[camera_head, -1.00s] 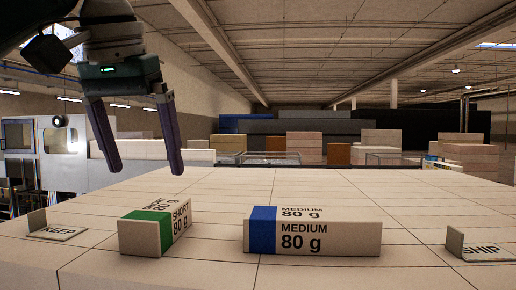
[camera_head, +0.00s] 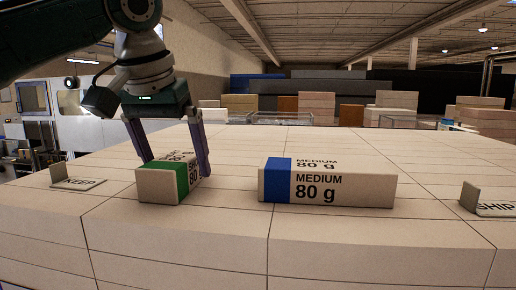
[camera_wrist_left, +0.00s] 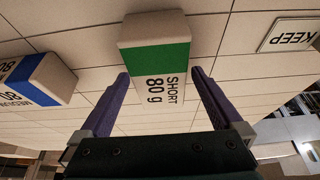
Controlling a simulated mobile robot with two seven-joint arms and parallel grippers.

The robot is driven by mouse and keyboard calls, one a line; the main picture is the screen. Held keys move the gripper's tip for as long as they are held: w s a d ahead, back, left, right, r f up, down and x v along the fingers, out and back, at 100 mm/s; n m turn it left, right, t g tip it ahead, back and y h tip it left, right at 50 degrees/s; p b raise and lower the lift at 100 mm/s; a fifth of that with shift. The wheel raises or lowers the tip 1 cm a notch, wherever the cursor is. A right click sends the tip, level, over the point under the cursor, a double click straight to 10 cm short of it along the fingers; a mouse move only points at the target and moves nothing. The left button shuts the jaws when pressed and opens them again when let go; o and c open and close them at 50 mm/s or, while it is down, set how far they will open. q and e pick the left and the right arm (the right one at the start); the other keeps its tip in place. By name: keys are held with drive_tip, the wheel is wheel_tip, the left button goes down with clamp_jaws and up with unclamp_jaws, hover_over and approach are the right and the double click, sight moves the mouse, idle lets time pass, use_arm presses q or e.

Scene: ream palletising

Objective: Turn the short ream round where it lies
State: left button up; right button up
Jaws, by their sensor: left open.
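The short ream (camera_head: 158,186), cream with a green band, lies on the pallet top at the left, its near end facing me. It also shows in the left wrist view (camera_wrist_left: 155,32), with "SHORT 80 g" on its top. My left gripper (camera_head: 174,168) is open, its purple fingers lowered around the ream's far part, one at each side. In the left wrist view the open fingers (camera_wrist_left: 158,75) flank the ream with gaps at both sides. My right gripper is in neither view.
The medium ream (camera_head: 340,189) with a blue band lies to the right, apart from the short ream. A KEEP sign (camera_head: 79,184) stands at the left and a SHIP sign (camera_head: 494,208) at the right. The tiled cream surface (camera_head: 330,150) is clear behind the reams.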

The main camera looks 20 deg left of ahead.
use_arm(q)
drive_tip(key=c, duration=1.5)
drive_tip(key=shift+r, duration=0.1)
clamp_jaws()
drive_tip(key=n, duration=0.2)
drive_tip(key=shift+d+n+g+y, duration=0.1)
drive_tip(key=shift+n+g+y, duration=0.2)
drive_tip(key=shift+n+y, duration=0.1)
drive_tip(key=n+y, duration=0.1)
drive_tip(key=n, duration=0.2)
drive_tip(key=shift+n+g+y, duration=0.3)
drive_tip(key=shift+n+g, duration=0.3)
drive_tip(key=shift+n, duration=0.6)
drive_tip(key=n+g, duration=0.1)
drive_tip(key=n, duration=0.2)
drive_tip(key=shift+n+y, duration=0.4)
